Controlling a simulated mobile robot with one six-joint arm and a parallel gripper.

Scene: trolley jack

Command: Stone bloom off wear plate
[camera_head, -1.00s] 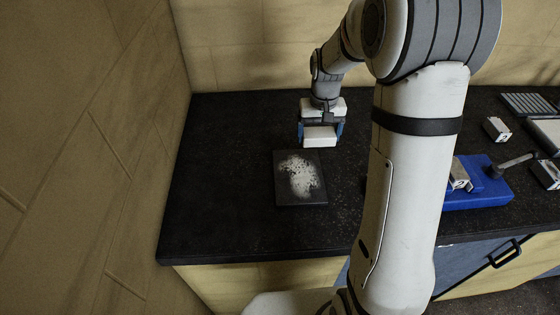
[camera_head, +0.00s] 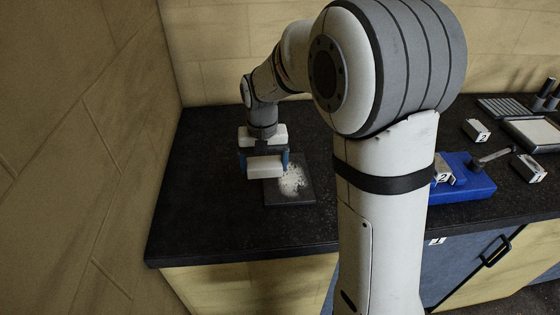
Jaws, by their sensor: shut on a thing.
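The wear plate (camera_head: 290,199) is a dark, flat rectangle lying on the black worktop. A pale, speckled patch of bloom (camera_head: 293,182) covers part of its middle and right. My gripper (camera_head: 265,162) is shut on a whitish block, the stone (camera_head: 265,167), held between its blue fingers. The stone is at the plate's upper left edge and overlaps that corner in the picture. I cannot tell whether it touches the plate. The stone and gripper hide the plate's upper left corner.
A blue vise-like fixture (camera_head: 468,188) stands to the right, partly behind my arm. Small numbered blocks (camera_head: 476,130) and a pale tray (camera_head: 533,133) lie at the far right. The worktop (camera_head: 200,190) left of the plate is clear up to the wall (camera_head: 85,130).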

